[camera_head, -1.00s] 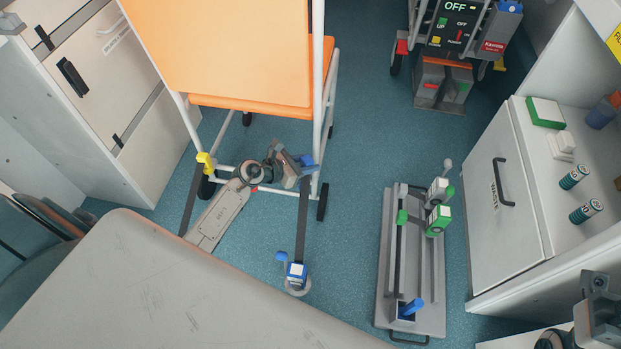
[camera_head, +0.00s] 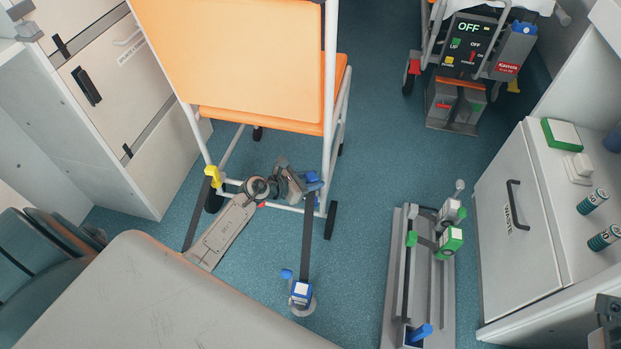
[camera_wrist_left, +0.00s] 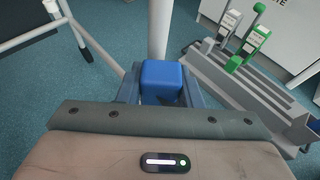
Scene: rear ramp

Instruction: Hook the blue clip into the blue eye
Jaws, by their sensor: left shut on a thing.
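My left arm reaches in low beside the orange-seated chair. My left gripper (camera_head: 302,183) is shut on the blue clip (camera_head: 313,177), close to the chair's white front leg. In the left wrist view the clip is a blue block (camera_wrist_left: 161,82) between the two fingers, with the white post just behind it. A dark strap (camera_head: 307,237) runs from there down to a blue floor unit (camera_head: 300,291) with a white label. I cannot pick out the blue eye from the clip, or tell whether they touch.
A yellow fitting (camera_head: 212,175) with its own strap is on the chair's left leg. A grey floor rail (camera_head: 446,290) with green and blue parts stands right of the chair. A pale padded surface (camera_head: 150,300) fills the lower left. Blue floor lies between chair and rail.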

